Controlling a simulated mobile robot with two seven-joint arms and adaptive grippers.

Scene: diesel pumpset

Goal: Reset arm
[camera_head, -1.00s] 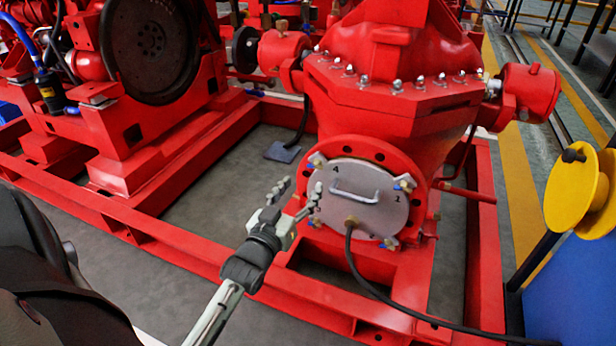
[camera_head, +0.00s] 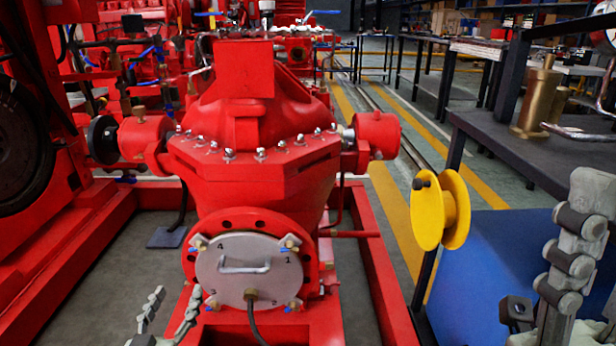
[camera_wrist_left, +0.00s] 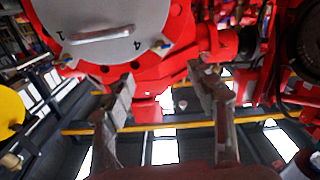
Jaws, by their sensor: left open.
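My left gripper (camera_head: 172,312) is open and empty at the bottom of the head view, to the lower left of a round grey cover plate (camera_head: 232,276). In the left wrist view its two fingers (camera_wrist_left: 163,88) stand apart with nothing between them. The plate, with a handle and numbers by its corner clamps, also shows in the wrist view (camera_wrist_left: 95,22), beyond the fingers. Part of my right gripper (camera_head: 572,255) shows large at the right edge of the head view; its opening is not clear.
The red pump (camera_head: 250,160) fills the middle. A black cable (camera_head: 257,328) hangs from the plate. At the right are a yellow reel (camera_head: 428,212), a blue panel (camera_head: 490,255) and a dark bench (camera_head: 530,150) with a brass part (camera_head: 538,100). Red frame rails surround the pump.

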